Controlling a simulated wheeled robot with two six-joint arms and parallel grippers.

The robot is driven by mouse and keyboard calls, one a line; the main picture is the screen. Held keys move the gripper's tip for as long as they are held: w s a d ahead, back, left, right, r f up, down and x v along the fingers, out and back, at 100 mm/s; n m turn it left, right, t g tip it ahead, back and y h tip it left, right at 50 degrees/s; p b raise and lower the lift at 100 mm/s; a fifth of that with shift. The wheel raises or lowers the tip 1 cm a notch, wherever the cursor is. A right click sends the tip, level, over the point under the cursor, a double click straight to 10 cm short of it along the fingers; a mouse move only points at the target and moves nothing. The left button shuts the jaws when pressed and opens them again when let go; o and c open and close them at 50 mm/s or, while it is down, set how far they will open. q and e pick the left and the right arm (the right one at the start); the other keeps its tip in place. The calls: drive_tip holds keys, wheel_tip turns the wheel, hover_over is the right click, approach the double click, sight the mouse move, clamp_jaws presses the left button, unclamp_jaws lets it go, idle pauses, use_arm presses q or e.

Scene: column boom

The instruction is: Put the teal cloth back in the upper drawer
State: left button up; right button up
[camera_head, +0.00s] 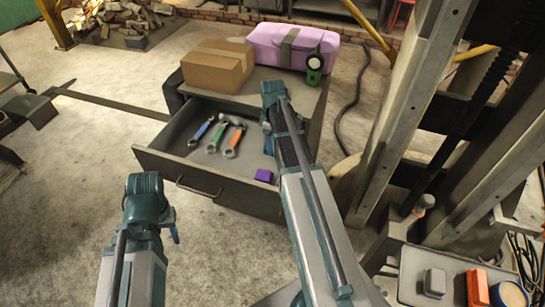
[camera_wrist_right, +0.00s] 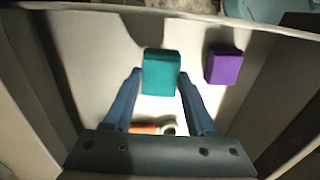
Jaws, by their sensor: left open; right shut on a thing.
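The teal cloth (camera_wrist_right: 161,72) looks like a small folded block in the right wrist view. My right gripper (camera_wrist_right: 160,88) is shut on it, one finger on each side. In the head view the cloth is hidden by my right arm. The drawer (camera_head: 206,172) is pulled open; my right gripper reaches over its right part. The wrist view shows the drawer's pale floor under the cloth; I cannot tell whether the cloth touches it. My left gripper (camera_head: 174,233) is open at the lower left, in front of the drawer, with its fingers mostly hidden.
The drawer holds several wrenches (camera_head: 233,138) and a purple block (camera_head: 264,175), which lies right of the cloth in the wrist view (camera_wrist_right: 223,66). A cardboard box (camera_head: 215,68), a pink case (camera_head: 292,47) and a green-black round tool (camera_head: 314,66) stand on the cabinet top. A column rises at right.

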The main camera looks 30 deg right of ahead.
drive_tip(key=shift+f, duration=0.1)
wheel_tip(320, 180, down, 4)
drive_tip(key=b, duration=0.3)
drive_tip(key=shift+r+b, duration=0.25)
drive_tip(key=shift+b, duration=0.05)
drive_tip(key=shift+f, duration=0.15)
drive_tip(key=o, duration=1.2)
wheel_tip(320, 180, up, 12)
drive_tip(key=p, duration=1.2)
drive_tip(key=shift+r, duration=0.25)
